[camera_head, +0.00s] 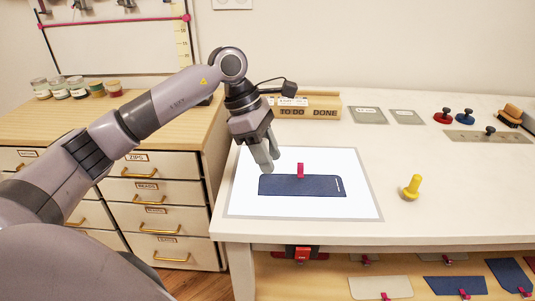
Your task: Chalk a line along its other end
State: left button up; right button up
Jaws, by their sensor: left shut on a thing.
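A navy blue fabric piece (310,187) lies flat on a white mat with a grey border (362,205) on the table. A pink-red clip (300,171) stands on its upper middle edge. A short white line (338,185) shows near its right end; I make out no such line at its left end. My left gripper (271,164) points down over the left end of the fabric, shut on what appears to be the chalk, which the fingers almost wholly hide. I cannot tell whether the tip touches the fabric. My right gripper is not in view.
A yellow knobbed object (411,187) stands right of the mat. A TO DO / DONE box (310,112) stands behind it. Grey plates, red and blue knobs and a brush (510,112) sit at the back right. More clipped fabric pieces (455,285) lie on the shelf below.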

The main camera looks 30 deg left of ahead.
pick_arm(q)
jog(key=b, duration=0.3)
send_over(274, 188)
jog(key=s, duration=0.2)
jog(key=shift+w+a+f, duration=0.1)
jog(key=shift+a+f, duration=0.1)
jog(key=shift+f, duration=0.95)
jog(key=shift+w+a+f, duration=0.1)
jog(key=shift+a+f, duration=0.05)
jog(key=shift+f, duration=1)
jog(key=shift+f+b, duration=0.75)
jog(key=shift+f, duration=0.05)
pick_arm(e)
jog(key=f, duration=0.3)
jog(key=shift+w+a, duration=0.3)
pick_arm(q)
jog(key=shift+f, duration=0.15)
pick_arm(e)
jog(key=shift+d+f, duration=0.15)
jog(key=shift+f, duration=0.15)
pick_arm(q)
jog(key=shift+f+b, duration=0.25)
jog(key=shift+b, duration=0.05)
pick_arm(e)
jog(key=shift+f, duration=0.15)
pick_arm(q)
jog(key=shift+w, duration=0.1)
